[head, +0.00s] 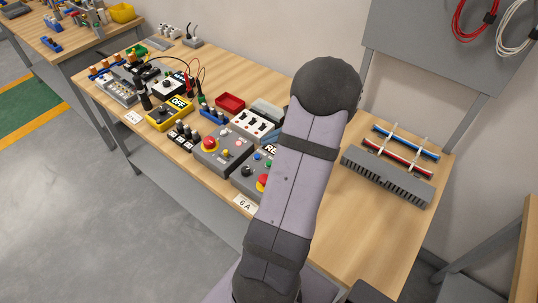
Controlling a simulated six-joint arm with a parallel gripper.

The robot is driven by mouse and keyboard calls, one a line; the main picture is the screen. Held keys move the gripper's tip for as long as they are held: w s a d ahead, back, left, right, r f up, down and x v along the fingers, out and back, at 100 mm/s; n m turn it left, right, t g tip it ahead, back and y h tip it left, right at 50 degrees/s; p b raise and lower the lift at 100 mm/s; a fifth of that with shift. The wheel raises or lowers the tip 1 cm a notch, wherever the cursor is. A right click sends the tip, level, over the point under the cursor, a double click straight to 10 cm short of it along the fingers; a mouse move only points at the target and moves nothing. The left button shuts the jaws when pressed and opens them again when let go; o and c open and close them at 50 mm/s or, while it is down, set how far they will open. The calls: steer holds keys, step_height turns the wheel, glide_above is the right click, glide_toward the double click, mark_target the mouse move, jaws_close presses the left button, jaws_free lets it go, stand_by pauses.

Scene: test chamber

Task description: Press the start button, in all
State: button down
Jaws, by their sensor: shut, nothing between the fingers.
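A grey control box (223,151) on the wooden bench carries a red mushroom button (209,144), a small yellow button (225,154) and a pale one. I cannot tell which button is the start button, as the labels are too small. My gripper is not in view; only my arm links show, rising across the middle.
A yellow box (170,114) marked OFF, a black-and-white meter (170,86) with leads, a red tray (230,103) and a white switch box (252,124) crowd the bench. A slotted grey duct (385,179) lies at right. Bare wood shows at front right.

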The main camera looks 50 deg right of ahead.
mark_target(269, 164)
steer(key=shift+s+d+r+m, duration=0.2)
steer(key=shift+d+r+m, duration=0.15)
steer(key=shift+d, duration=0.15)
steer(key=shift+f, duration=0.15)
step_height(269, 164, down, 9)
steer(key=b, duration=0.6)
steer(key=shift+r, duration=0.2)
steer(key=shift+f+b, duration=0.15)
steer(key=shift+b, duration=0.25)
stand_by(1.6)
steer(key=shift+f+b, duration=0.25)
steer(key=shift+b, duration=0.05)
steer(key=shift+f+b, duration=0.45)
steer(key=shift+f, duration=0.05)
stand_by(0.8)
steer(key=shift+r, duration=0.1)
steer(key=shift+r+p, duration=0.65)
steer(key=shift+r, duration=0.2)
